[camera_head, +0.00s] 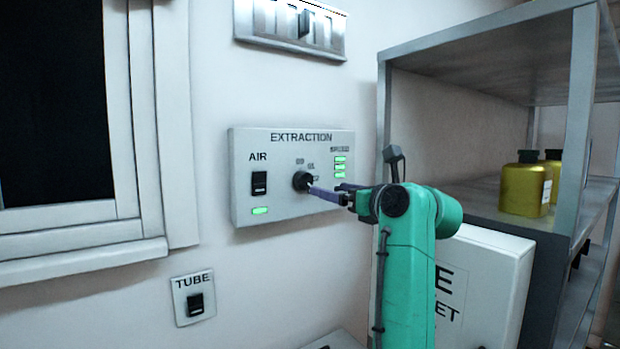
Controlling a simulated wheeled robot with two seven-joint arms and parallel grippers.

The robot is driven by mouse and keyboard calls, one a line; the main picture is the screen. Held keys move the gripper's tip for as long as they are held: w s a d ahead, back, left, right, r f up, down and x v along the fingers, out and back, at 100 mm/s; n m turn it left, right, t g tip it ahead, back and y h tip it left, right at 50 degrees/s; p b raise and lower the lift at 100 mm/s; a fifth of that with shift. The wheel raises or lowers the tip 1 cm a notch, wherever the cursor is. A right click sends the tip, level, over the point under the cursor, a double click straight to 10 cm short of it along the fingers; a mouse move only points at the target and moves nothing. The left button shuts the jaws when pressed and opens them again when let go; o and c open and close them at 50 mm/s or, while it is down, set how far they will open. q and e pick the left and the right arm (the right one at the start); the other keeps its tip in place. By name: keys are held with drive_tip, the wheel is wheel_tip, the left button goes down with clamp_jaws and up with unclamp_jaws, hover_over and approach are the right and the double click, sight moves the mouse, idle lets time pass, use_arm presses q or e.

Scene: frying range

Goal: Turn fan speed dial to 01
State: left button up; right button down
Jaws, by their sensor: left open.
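A grey control box labelled EXTRACTION (282,213) is on the wall in the middle of the view. Its round black dial (301,180) has small numbers around it, too small to read surely. The dial's exact pointing is unclear. My right gripper is not in view.
The AIR switch (259,183) with a lit green lamp is left of the dial. A TUBE switch (195,299) is below, and a switch panel (291,28) above. A metal shelf (473,188) with yellow jars (524,184) and a white box (487,272) stand close on the right.

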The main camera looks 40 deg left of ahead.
sight(306, 183)
use_arm(q)
drive_tip(key=p+x, duration=0.3)
drive_tip(key=x, duration=0.6)
drive_tip(key=shift+a+r, duration=0.15)
drive_tip(key=shift+a, duration=0.25)
drive_tip(key=c, duration=1.4)
